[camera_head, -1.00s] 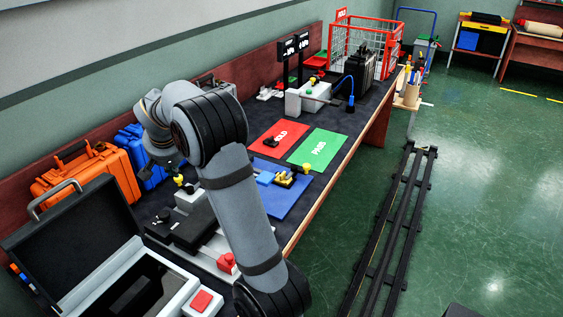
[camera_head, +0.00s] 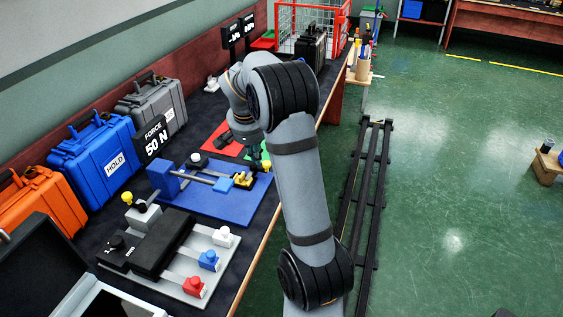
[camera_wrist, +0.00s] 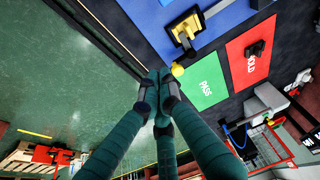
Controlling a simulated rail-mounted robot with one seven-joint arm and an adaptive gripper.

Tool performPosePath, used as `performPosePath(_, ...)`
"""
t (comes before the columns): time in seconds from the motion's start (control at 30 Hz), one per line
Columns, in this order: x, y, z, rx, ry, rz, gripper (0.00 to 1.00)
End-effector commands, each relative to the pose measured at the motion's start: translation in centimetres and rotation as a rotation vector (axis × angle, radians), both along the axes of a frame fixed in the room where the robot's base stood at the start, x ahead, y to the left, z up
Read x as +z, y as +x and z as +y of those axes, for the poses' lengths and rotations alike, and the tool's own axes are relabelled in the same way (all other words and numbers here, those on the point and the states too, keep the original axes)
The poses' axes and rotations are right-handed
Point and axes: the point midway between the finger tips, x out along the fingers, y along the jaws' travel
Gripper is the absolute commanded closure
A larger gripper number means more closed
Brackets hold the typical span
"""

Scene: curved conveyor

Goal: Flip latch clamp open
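The latch clamp (camera_head: 243,181), with yellow parts, sits at the right end of a blue board (camera_head: 212,212) on the bench. In the wrist view the clamp (camera_wrist: 184,32) shows a yellow frame, a dark middle and a yellow round knob (camera_wrist: 178,70) near the board's edge. Whether its latch is open or closed is not clear. My gripper (camera_head: 245,143) hangs past the board, over the red and green mats, apart from the clamp. In the wrist view the fingertips of my gripper (camera_wrist: 157,92) are drawn together with nothing seen between them, near the knob in the picture.
A blue block (camera_head: 162,180) and a rod stand on the board. A grey fixture with red, blue and white knobs (camera_head: 208,259) lies nearer. Blue (camera_head: 95,165) and grey (camera_head: 155,105) cases line the wall. The green PASS mat (camera_wrist: 207,82) and red HOLD mat (camera_wrist: 252,55) are flat.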

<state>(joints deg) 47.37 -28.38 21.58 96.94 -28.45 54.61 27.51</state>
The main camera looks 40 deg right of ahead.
Motion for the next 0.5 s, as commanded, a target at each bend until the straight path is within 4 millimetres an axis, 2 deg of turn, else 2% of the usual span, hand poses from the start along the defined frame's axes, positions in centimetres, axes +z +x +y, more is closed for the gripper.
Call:
performPosePath(0.33, -0.3, 0.1, -0.1, 0.001, 0.000, 0.000, 1.00)
performPosePath(0.5, -2.3, 0.4, -0.6, 0.000, 0.001, 0.004, 1.00)
